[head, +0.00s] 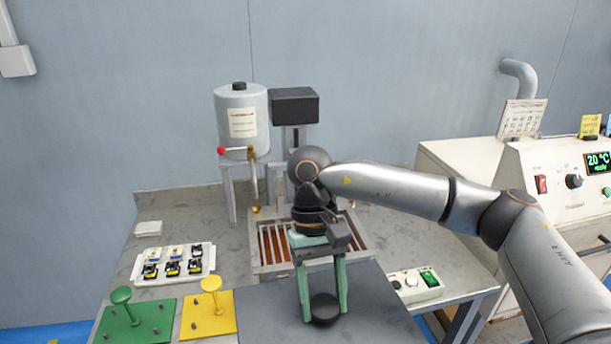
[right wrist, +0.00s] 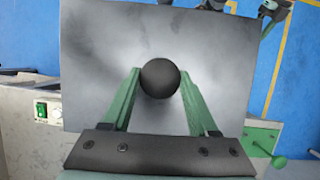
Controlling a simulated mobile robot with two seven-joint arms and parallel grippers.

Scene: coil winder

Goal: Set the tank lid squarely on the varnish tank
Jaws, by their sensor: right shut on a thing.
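The tank lid is a flat dark grey plate (head: 265,315) with a round black knob (head: 325,308), at the bottom middle of the head view. My right gripper (head: 323,300) is shut on the knob, its green fingers on either side. The right wrist view shows the knob (right wrist: 160,78) between the fingers, with the lid plate (right wrist: 100,40) spread below. Whether the lid touches the table is unclear. The varnish tank (head: 259,268) lies behind the lid, with brown varnish and slats inside; my right arm covers part of it. My left gripper is out of view.
A silver canister (head: 241,110) with a red-knobbed valve stands behind the tank. A white tray of small parts (head: 173,264), a green stand (head: 135,318) and a yellow stand (head: 207,314) are on the left. A switch box (head: 414,285) is close to the right.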

